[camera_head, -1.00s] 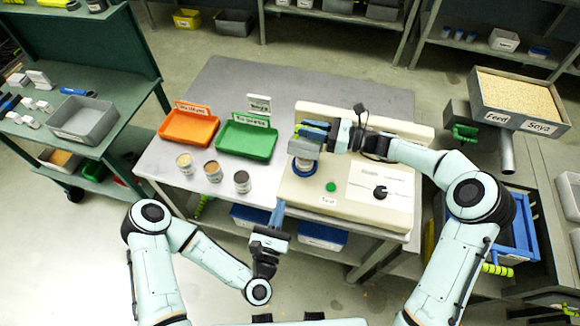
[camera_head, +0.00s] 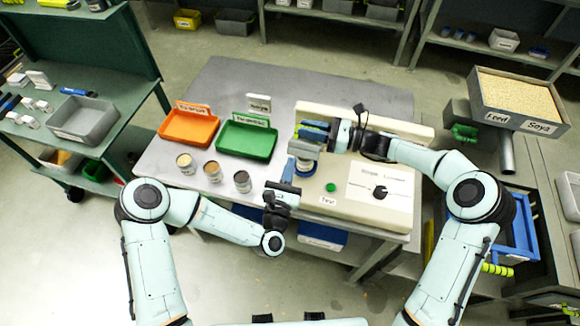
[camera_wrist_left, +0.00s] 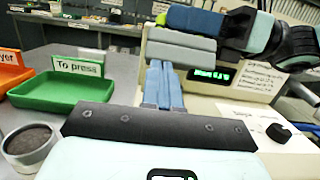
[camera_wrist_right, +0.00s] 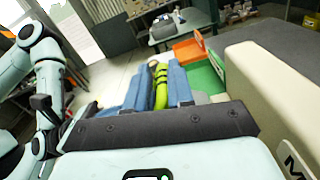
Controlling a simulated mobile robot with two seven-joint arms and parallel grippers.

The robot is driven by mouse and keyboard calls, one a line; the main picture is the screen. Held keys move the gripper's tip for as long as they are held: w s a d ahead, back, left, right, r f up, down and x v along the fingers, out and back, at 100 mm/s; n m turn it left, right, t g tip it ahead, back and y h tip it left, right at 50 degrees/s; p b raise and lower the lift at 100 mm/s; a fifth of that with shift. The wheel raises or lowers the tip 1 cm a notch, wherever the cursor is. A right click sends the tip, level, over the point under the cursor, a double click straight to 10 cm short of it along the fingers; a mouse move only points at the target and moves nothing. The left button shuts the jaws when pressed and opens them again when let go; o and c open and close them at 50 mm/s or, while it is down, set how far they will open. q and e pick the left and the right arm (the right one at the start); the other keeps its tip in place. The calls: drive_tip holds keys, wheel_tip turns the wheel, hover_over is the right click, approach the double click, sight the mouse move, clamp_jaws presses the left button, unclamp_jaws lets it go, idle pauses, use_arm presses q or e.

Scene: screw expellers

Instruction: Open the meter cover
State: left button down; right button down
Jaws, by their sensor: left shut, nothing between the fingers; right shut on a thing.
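The cream meter (camera_head: 345,190) stands on the grey table, with a green button, a dark knob and a lit green display (camera_wrist_left: 212,73). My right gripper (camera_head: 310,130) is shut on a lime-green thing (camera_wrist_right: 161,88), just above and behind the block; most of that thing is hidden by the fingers.
An orange tray (camera_head: 168,136) and a green tray (camera_head: 222,147) lie left of the meter. Small cups, one dark-filled (camera_head: 242,186), stand at the table's front. A feed hopper (camera_head: 478,106) is at the right. The back of the table is clear.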

drive_tip(key=shift+w+d+f, duration=0.1)
drive_tip(key=shift+d+f, duration=0.15)
drive_tip(key=shift+f, duration=0.1)
use_arm(q)
drive_tip(key=shift+w+r+g, duration=0.25)
drive_tip(key=shift+r+g, duration=0.05)
drive_tip(key=shift+r, duration=0.35)
drive_tip(key=shift+w+r, duration=0.15)
drive_tip(key=shift+r, duration=0.1)
use_arm(e)
drive_tip(key=shift+a, duration=0.1)
drive_tip(key=c, duration=1.1)
unclamp_jaws()
drive_tip(key=shift+f, duration=0.1)
drive_tip(key=shift+s, duration=0.2)
